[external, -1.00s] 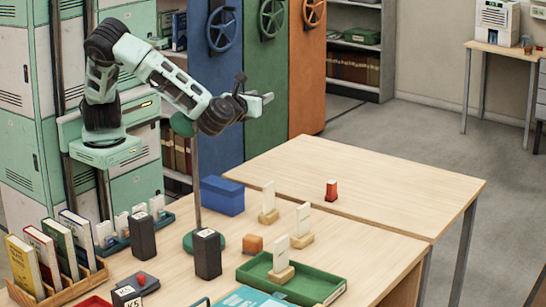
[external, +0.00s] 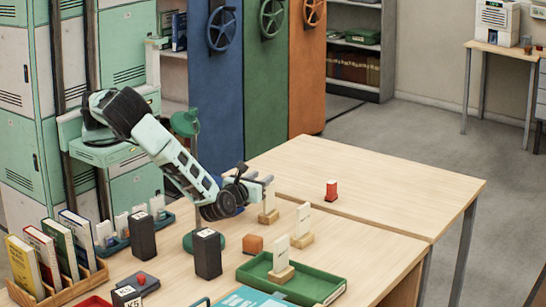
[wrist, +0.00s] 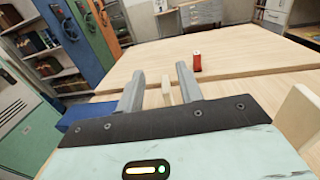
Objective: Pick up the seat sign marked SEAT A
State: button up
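Three pale seat signs on wooden bases show in the external view: a back one (external: 269,203), a right one (external: 303,221) and one (external: 281,256) in the green tray (external: 318,288). I cannot read any marking on them, so I cannot tell which is SEAT A. My gripper (external: 262,178) is beside the top of the back sign and partly overlaps it. In the wrist view my gripper (wrist: 158,76) is open, with a narrow upright sign (wrist: 167,93) showing between its fingers; contact cannot be seen. Another pale sign (wrist: 298,116) stands at the right edge.
A red object (external: 331,190) stands on the far table. An orange block (external: 253,243), dark upright blocks (external: 207,255), a green lamp (external: 185,122) and a book rack (external: 60,287) are near my arm. The far table's right part is clear.

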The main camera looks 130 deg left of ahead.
aim_at(269, 202)
jog(key=a+f, duration=0.1)
jog(key=a+f+p, duration=0.1)
jog(key=a, duration=0.1)
jog(key=a+f+p, duration=0.1)
jog(key=a, duration=0.1)
jog(key=shift+s+f, duration=0.25)
jog(key=shift+f, duration=0.1)
grip_shut()
